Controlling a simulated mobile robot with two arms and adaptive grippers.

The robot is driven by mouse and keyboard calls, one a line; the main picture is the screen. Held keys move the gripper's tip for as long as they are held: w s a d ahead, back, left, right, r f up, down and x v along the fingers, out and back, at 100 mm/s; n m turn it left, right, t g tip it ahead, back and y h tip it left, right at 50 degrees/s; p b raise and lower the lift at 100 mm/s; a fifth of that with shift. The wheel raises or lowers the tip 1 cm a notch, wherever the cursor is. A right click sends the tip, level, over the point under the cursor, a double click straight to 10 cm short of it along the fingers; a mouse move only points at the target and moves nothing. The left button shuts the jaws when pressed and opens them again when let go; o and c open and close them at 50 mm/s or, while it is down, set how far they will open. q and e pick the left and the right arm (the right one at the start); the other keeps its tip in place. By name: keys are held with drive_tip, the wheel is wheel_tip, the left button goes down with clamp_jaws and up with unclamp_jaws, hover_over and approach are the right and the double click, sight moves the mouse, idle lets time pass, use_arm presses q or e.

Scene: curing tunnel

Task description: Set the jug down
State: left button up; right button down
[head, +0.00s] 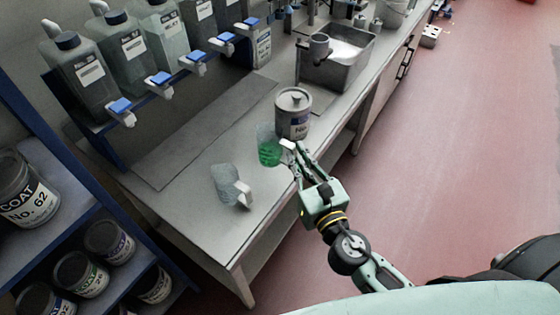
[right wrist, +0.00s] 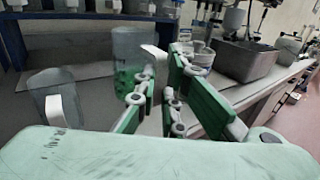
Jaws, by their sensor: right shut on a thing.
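A clear jug with green liquid in it (head: 268,152) is upright over the grey bench, just left of a lidded grey tin (head: 294,108). My right gripper (head: 292,151) is shut on its white handle. In the right wrist view the jug (right wrist: 131,58) is beyond the fingers (right wrist: 163,75), with the handle between their tips. I cannot tell whether its base touches the bench. A second clear jug (head: 225,180), with a white handle and no visible liquid, stands nearer on the bench; it also shows in the right wrist view (right wrist: 52,88). My left gripper is not in view.
The bench (head: 190,205) has free room around the second jug and toward its near end. Large bottles with blue-topped taps (head: 121,106) line the back. A metal basin (head: 345,72) is farther along. A shelf of paint tins (head: 65,225) is at the left.

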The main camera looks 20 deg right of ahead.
sight(282, 153)
drive_tip(key=w+f, duration=0.1)
drive_tip(key=w, duration=0.1)
drive_tip(key=w+a+f, duration=0.1)
drive_tip(key=w+f, duration=0.1)
drive_tip(key=w, duration=0.1)
drive_tip(key=shift+w+a+f+b, duration=0.3)
drive_tip(key=shift+f+b, duration=0.05)
drive_tip(key=shift+b, duration=0.05)
drive_tip(key=shift+f+b, duration=1.15)
drive_tip(key=shift+f, duration=0.75)
drive_tip(key=shift+f, duration=0.1)
drive_tip(key=c, duration=1.8)
unclamp_jaws()
drive_tip(key=shift+c, duration=0.2)
